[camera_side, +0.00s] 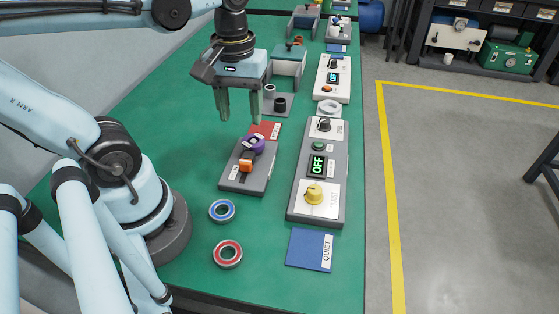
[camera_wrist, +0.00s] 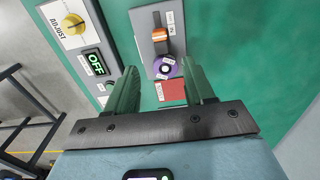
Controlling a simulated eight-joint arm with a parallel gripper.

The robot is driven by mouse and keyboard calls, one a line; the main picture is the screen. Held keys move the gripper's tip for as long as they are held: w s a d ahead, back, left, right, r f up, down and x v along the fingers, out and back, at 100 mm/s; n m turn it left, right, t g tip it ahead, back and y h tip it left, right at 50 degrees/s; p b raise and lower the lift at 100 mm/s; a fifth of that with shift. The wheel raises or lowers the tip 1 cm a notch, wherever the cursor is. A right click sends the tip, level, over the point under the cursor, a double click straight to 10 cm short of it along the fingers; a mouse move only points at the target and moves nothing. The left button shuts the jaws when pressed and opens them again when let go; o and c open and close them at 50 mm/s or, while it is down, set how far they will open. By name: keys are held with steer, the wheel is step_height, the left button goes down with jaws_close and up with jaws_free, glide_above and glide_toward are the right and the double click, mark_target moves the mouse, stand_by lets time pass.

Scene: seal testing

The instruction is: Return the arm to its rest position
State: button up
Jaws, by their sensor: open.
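My gripper (camera_side: 239,107) is open and empty, with its two green fingers pointing down above the green bench. In the side view it hangs behind a grey fixture plate (camera_side: 233,182) that carries an orange part (camera_side: 246,165) and a purple ring (camera_side: 255,143). In the wrist view (camera_wrist: 164,90) the purple ring (camera_wrist: 165,68) shows between the fingers, apart from them. The height of the fingers above the bench is hard to tell.
A control box reading OFF with a yellow knob (camera_side: 314,193) stands to the right. A blue-rimmed ring (camera_side: 212,211), a red-rimmed ring (camera_side: 217,257) and a blue QUIET mat (camera_side: 303,248) lie in front. A red mat (camera_side: 264,130) is under the gripper. More fixtures line the back.

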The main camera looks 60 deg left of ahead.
steer(key=w+d+f+m+t, duration=0.1)
steer(key=w+d+m+t, duration=0.1)
steer(key=w+m+t, duration=0.4)
steer(key=m+t, duration=0.1)
steer(key=m, duration=0.2)
steer(key=shift+w+d, duration=0.2)
steer(key=shift+d, duration=0.2)
stand_by(1.4)
